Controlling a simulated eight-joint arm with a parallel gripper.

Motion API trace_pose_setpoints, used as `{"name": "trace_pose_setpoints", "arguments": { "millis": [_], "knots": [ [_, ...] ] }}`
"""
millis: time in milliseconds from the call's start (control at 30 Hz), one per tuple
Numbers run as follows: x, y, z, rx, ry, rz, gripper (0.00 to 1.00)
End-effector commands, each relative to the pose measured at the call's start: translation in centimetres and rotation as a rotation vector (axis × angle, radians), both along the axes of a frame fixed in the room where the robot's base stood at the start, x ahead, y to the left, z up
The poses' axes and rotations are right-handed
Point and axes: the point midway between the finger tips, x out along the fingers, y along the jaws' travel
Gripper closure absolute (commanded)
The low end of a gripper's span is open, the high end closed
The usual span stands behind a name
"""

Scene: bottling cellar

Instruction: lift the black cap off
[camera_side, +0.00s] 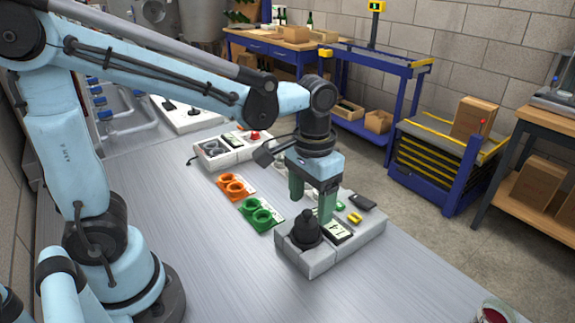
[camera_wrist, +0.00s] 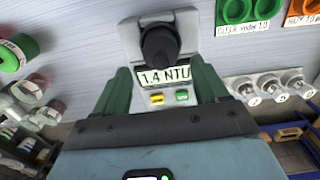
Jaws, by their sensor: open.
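The black cap (camera_side: 306,228) sits on the near end of a grey meter box. In the wrist view the cap (camera_wrist: 159,47) shows as a round black knob beyond the display, which reads "1.4 NTU". The grey meter (camera_side: 318,259) lies on the metal bench, and its display (camera_side: 338,233) is beside the cap. My gripper (camera_side: 312,207) has green fingers, stands over the meter close to the cap, and is open. In the wrist view my gripper's fingers (camera_wrist: 160,85) are spread on both sides of the display, short of the cap. Nothing shows between them in grip.
Green ring holders (camera_side: 262,216) and orange ring holders (camera_side: 236,187) stand left of the meter. A white box with a red knob (camera_side: 230,150) is behind them. A jar of red liquid (camera_side: 495,312) is at the front right.

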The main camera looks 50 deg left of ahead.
Motion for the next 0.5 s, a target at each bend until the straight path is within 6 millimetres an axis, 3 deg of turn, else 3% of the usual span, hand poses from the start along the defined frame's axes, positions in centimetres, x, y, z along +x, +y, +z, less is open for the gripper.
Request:
{"name": "trace_pose_setpoints", "arguments": {
  "millis": [300, 500],
  "knots": [
    [-0.5, 0.2, -3.6, 0.0, 0.0, 0.0, 0.27],
    [-0.6, 0.2, -4.6, 0.0, 0.0, 0.0, 0.27]
  ]
}}
